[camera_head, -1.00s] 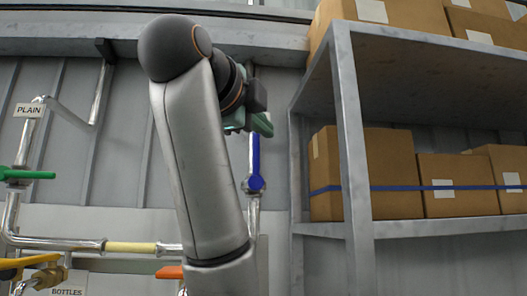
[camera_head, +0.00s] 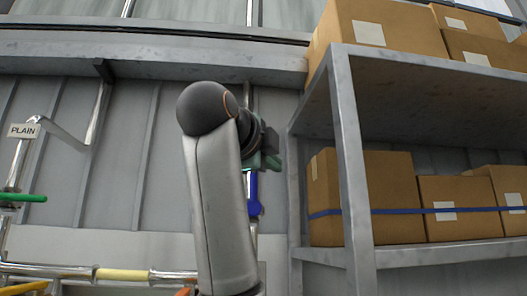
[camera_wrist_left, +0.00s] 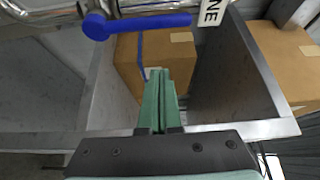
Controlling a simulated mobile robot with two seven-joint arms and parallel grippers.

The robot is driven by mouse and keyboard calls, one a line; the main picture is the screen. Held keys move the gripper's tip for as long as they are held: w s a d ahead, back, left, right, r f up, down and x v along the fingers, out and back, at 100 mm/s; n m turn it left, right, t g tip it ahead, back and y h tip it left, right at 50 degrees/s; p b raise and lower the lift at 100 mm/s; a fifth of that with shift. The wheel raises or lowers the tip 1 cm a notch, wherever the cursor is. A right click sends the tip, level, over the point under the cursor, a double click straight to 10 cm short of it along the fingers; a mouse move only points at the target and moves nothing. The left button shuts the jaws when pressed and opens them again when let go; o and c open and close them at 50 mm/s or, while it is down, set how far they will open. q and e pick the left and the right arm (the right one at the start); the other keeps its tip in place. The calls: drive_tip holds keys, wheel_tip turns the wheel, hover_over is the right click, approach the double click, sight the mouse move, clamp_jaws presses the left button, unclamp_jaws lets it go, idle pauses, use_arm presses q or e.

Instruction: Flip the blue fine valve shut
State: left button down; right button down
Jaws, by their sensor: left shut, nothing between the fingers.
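The blue valve handle (camera_head: 253,192) sits on a vertical pipe behind my left arm in the head view. It points up along the pipe, and its upper end is close to my gripper in the picture. In the left wrist view the blue handle (camera_wrist_left: 145,25) lies across the top, roughly along the metal pipe (camera_wrist_left: 150,7), beside a label of which "NE" shows. My left gripper (camera_head: 264,161) is partly hidden by its own arm. In the wrist view its green fingers (camera_wrist_left: 160,75) are closed together, empty, apart from the handle in the picture. My right gripper is not in view.
A grey metal shelf (camera_head: 345,130) with cardboard boxes (camera_head: 375,190) stands close to the right of the blue valve. A green valve handle (camera_head: 25,198) and a "PLAIN" label (camera_head: 23,131) are at the left. A horizontal pipe (camera_head: 50,270) runs low at the left.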

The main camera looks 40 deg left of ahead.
sight(254, 178)
use_arm(q)
drive_tip(key=a, duration=0.2)
drive_tip(key=w+a, duration=0.1)
drive_tip(key=a, duration=0.1)
drive_tip(key=shift+w+a+p, duration=0.15)
drive_tip(key=shift+a+p, duration=0.1)
drive_tip(key=shift+p, duration=0.05)
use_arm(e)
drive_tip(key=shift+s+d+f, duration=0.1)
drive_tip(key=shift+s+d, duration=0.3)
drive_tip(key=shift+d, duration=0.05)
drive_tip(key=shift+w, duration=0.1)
